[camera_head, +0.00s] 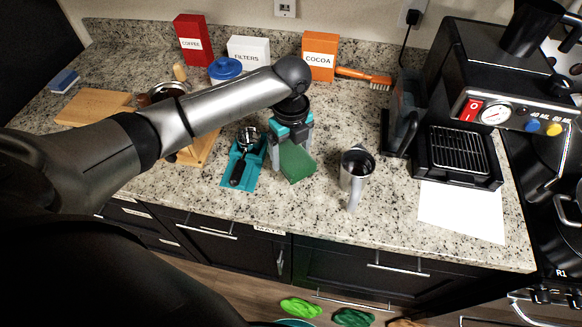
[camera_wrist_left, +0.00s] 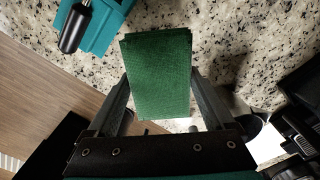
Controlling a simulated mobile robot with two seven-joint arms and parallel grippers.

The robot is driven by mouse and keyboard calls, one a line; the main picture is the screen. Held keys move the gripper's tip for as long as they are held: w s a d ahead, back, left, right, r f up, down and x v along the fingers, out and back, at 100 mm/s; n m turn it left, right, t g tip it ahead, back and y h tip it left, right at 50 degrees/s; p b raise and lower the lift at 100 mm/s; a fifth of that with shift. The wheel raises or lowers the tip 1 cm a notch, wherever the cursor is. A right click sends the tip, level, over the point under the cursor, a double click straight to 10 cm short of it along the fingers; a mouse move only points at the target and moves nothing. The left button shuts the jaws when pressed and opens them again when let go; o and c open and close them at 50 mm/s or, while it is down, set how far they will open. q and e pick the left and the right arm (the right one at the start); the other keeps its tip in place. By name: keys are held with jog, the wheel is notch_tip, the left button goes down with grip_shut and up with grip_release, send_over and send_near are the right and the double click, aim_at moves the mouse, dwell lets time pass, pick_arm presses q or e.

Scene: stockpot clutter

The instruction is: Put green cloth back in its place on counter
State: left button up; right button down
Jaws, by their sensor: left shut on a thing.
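The green cloth (camera_head: 296,161) is a folded dark green block, seen under my left gripper (camera_head: 291,148) over the counter in the head view. In the left wrist view the cloth (camera_wrist_left: 160,75) sits between the two fingers of my left gripper (camera_wrist_left: 160,100), which is shut on it. The speckled granite counter (camera_head: 330,215) lies below; a shadow falls on it to the right of the cloth in the wrist view. I cannot tell whether the cloth touches the counter. My right gripper is not in view.
A teal stand (camera_head: 240,180) with a portafilter is just left of the cloth. A steel pitcher (camera_head: 354,175) stands to the right. The espresso machine (camera_head: 455,110) and white paper (camera_head: 462,212) are further right. Coffee, filters and cocoa boxes (camera_head: 319,57) line the back wall.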

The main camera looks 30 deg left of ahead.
aim_at(291, 153)
pick_arm(q)
jog(key=shift+f, duration=0.85)
jog(key=shift+f+b, duration=0.3)
jog(key=shift+f, duration=1.75)
jog(key=shift+f, duration=0.1)
jog(key=o, duration=1.1)
jog(key=shift+c, duration=0.2)
notch_tip(291, 153, up, 12)
jog(key=shift+r+p, duration=0.15)
jog(key=shift+p, duration=0.5)
